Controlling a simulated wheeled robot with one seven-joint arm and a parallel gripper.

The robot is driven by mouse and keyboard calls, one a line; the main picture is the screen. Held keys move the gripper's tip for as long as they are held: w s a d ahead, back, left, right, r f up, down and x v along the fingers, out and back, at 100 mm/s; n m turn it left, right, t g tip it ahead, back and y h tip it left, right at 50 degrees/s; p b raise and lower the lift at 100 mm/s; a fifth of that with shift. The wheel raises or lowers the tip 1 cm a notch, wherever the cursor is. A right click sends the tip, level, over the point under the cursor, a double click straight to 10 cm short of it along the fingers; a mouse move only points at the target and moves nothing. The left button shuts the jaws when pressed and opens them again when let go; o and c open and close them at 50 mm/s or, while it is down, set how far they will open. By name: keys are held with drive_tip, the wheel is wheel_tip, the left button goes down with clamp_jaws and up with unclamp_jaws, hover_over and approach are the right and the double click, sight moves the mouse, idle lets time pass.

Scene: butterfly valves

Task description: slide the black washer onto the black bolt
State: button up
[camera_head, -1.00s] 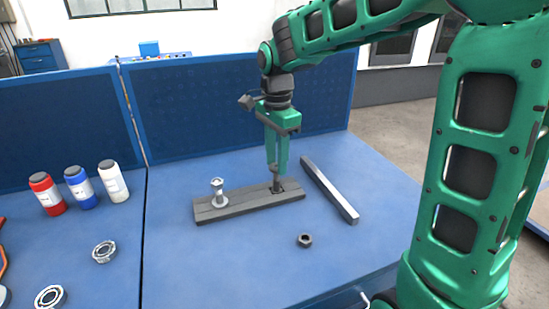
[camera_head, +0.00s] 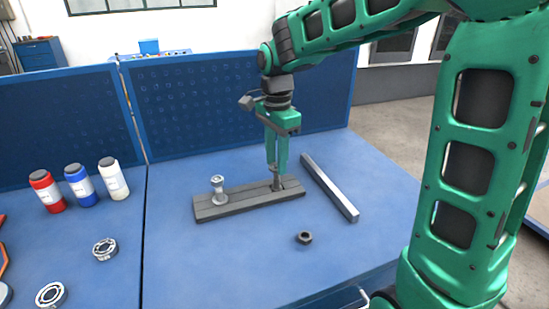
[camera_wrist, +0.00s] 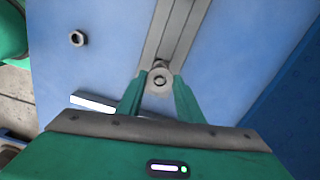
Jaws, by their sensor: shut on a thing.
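My gripper (camera_head: 277,168) points straight down over the right end of a dark grey plank (camera_head: 245,202). Its fingers are shut on a small round grey piece (camera_wrist: 160,80), which looks like the washer and has a smaller ring at its middle. In the head view, a dark upright piece (camera_head: 277,184) shows just under the fingertips, against the plank; I cannot tell whether it is the black bolt or part of the held piece. Whether the bolt passes through the washer is hidden. A silver bolt (camera_head: 218,187) stands on the plank's left end.
A dark nut (camera_head: 304,238) lies in front of the plank. A grey metal bar (camera_head: 330,187) lies to its right. Bearings (camera_head: 105,249) and several bottles (camera_head: 80,186) stand on the left. A blue pegboard (camera_head: 230,105) closes the back of the blue table (camera_head: 180,265).

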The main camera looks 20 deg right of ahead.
drive_tip(key=o, duration=1.1)
drive_tip(key=shift+o, duration=0.2)
wheel_tip(320, 180, up, 11)
drive_tip(key=s+d+f+n, duration=0.3)
drive_tip(key=s+d, duration=0.4)
drive_tip(key=s, duration=0.1)
drive_tip(key=s+d+f+n, duration=0.2)
drive_tip(key=s+d+f, duration=0.2)
drive_tip(key=s+d, duration=0.3)
drive_tip(key=s+d+f+n, duration=0.1)
drive_tip(key=s+f, duration=0.1)
drive_tip(key=s, duration=0.2)
drive_tip(key=s+d+f+n, duration=0.1)
drive_tip(key=s+f+n, duration=0.1)
drive_tip(key=s+f, duration=0.1)
drive_tip(key=s+d+f+n, duration=0.1)
drive_tip(key=s+f, duration=0.1)
drive_tip(key=s, duration=0.4)
drive_tip(key=shift+s+d+f, duration=0.1)
drive_tip(key=shift+d+f, duration=0.05)
drive_tip(key=shift+d, duration=0.1)
